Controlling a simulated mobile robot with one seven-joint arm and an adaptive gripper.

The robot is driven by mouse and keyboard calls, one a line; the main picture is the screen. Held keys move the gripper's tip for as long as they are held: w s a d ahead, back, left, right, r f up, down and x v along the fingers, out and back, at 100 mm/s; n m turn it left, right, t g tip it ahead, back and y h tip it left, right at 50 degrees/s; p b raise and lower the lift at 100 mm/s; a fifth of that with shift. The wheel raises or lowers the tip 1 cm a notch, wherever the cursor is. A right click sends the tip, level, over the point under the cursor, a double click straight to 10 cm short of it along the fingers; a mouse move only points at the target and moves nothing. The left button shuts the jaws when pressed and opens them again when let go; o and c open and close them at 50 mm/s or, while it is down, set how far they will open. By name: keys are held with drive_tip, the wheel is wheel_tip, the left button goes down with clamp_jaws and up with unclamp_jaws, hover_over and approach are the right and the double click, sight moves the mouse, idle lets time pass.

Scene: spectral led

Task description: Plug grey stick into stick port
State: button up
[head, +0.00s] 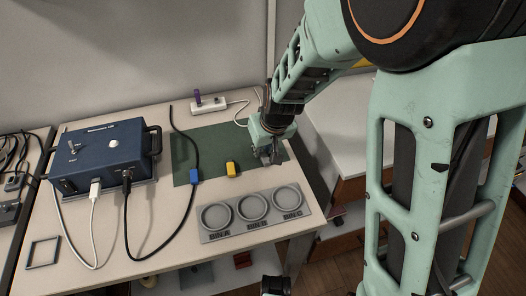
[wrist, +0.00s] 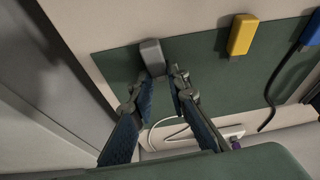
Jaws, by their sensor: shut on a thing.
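My gripper (head: 268,152) is low over the right end of the green mat. In the wrist view its fingers (wrist: 160,86) are closed on the grey stick (wrist: 152,54), whose blocky end sticks out past the fingertips. I cannot tell if the stick touches the mat. In the head view the fingers mostly hide it. A white port strip (head: 209,105) lies behind the mat with a purple stick (head: 197,97) standing upright at its left end. The strip is partly visible in the wrist view (wrist: 222,133), beyond the fingers. Its openings are too small to make out.
A yellow stick (head: 232,168) and a blue plug (head: 194,176) on a black cable lie on or near the green mat (head: 205,150). A grey three-ring bin tray (head: 254,213) is in front. A blue instrument box (head: 104,150) stands left. A white cable runs from the strip.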

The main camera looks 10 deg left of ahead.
drive_tip(key=shift+r, duration=0.1)
drive_tip(key=shift+f, duration=0.3)
drive_tip(key=o, duration=0.8)
drive_tip(key=shift+r, duration=0.1)
drive_tip(key=shift+o, duration=0.2)
